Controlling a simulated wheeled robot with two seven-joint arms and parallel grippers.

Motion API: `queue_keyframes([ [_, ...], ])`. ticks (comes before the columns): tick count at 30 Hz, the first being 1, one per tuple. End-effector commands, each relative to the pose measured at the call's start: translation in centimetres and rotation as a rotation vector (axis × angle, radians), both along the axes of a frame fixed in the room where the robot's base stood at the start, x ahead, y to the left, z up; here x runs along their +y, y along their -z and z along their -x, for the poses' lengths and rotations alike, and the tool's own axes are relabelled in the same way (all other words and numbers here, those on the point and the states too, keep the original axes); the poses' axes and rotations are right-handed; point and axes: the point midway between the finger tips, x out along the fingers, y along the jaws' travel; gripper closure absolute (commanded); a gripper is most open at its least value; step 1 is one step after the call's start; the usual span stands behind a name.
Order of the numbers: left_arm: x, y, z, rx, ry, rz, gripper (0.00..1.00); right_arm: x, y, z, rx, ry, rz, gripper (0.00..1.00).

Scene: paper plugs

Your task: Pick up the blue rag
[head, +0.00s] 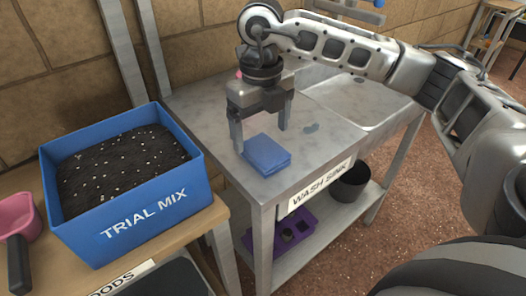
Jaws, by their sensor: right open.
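The blue rag (266,156) is folded and lies flat on the metal top of the wash sink unit (321,149), near its front left part. My right gripper (262,142) points down over the rag with its fingers apart. One finger shows at the rag's left side and the other behind its right side. I cannot tell whether the fingers touch the rag. Nothing shows held between them. My left gripper is not in view.
A blue TRIAL MIX box (148,212) of dark soil with white specks stands on a wooden table to the left. A pink scoop (17,219) lies beside it. A dark pot (351,182) and a purple tray (290,234) sit on the lower shelf. The sink basin (362,97) lies right of the rag.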

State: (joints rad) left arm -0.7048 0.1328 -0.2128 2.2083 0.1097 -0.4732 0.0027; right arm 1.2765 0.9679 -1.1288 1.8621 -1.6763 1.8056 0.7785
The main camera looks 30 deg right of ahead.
Motion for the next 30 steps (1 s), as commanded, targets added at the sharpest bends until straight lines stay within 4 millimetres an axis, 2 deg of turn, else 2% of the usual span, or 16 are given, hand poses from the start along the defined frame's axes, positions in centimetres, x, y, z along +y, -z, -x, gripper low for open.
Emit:
queue_keyframes([
  [3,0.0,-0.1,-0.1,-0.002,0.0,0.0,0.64,0.1,1.9,0.2,0.003,0.001,0.001,0.13],
  [6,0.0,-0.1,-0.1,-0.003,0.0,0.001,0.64,0.1,2.8,0.2,0.002,0.0,0.0,0.13],
  [14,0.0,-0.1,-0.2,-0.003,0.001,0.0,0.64,0.1,3.0,0.1,0.0,0.0,0.0,0.13],
  [19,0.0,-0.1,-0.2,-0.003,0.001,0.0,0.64,0.1,3.0,0.1,0.0,0.0,0.0,0.57],
  [20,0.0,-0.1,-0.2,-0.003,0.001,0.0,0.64,0.1,3.0,0.1,0.0,0.0,0.0,0.61],
  [30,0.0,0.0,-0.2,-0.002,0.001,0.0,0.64,0.1,2.8,0.1,-0.001,0.0,-0.001,0.61],
])
